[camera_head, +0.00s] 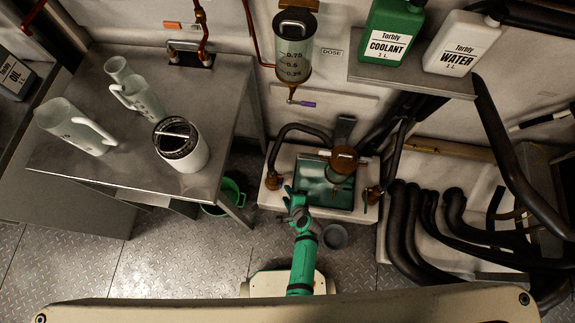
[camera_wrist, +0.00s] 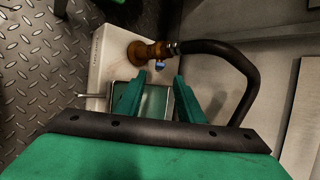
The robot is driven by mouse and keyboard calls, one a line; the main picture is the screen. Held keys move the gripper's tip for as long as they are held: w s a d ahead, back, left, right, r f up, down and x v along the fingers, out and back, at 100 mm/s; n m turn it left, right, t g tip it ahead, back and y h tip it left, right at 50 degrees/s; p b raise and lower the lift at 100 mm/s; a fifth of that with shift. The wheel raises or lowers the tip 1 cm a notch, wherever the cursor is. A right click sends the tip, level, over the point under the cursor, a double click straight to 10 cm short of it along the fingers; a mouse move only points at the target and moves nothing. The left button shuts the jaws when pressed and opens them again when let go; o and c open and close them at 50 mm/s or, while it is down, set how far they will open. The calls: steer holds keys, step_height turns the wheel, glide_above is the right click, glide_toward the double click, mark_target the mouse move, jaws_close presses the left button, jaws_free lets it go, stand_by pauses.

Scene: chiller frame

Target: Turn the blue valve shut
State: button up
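A small blue valve handle (camera_wrist: 160,65) shows on a brass fitting (camera_wrist: 148,52) in the wrist view, just beyond my fingertips. A black hose runs from this fitting. In the head view a brass fitting (camera_head: 273,181) sits at the left end of the white chiller frame (camera_head: 285,154), but I cannot make out a blue handle on it. My gripper (camera_head: 293,192) is at the frame's front edge, close to that fitting. In the wrist view my gripper (camera_wrist: 160,78) is open, with a gap between its green fingers and nothing gripped.
A teal-lined basin (camera_head: 318,188) lies behind my gripper, with another brass fitting (camera_head: 373,193) to its right. A dark bowl (camera_head: 335,236) and a green bucket (camera_head: 229,196) stand on the floor. A metal table (camera_head: 75,155) with jugs is at left; thick black hoses (camera_head: 400,225) crowd the right.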

steer(key=c, duration=0.5)
steer(key=shift+w+a+r+n, duration=0.1)
steer(key=shift+w+a+n, duration=0.1)
steer(key=shift+a+n, duration=0.2)
jaws_close()
step_height(320, 180, up, 6)
steer(key=r+n+g+h, duration=0.1)
steer(key=n+g+h, duration=0.25)
steer(key=n, duration=1.15)
glide_above(282, 182)
steer(key=s, duration=0.1)
steer(key=shift+n+h, duration=0.3)
steer(key=shift+h, duration=0.05)
steer(key=f, duration=0.4)
steer(key=w+f, duration=0.1)
steer(key=f, duration=0.6)
steer(key=shift+w+a+f, duration=0.1)
steer(key=shift+w+f, duration=0.15)
steer(key=shift+f, duration=0.05)
steer(key=shift+s+f, duration=0.15)
steer(key=shift+s, duration=0.1)
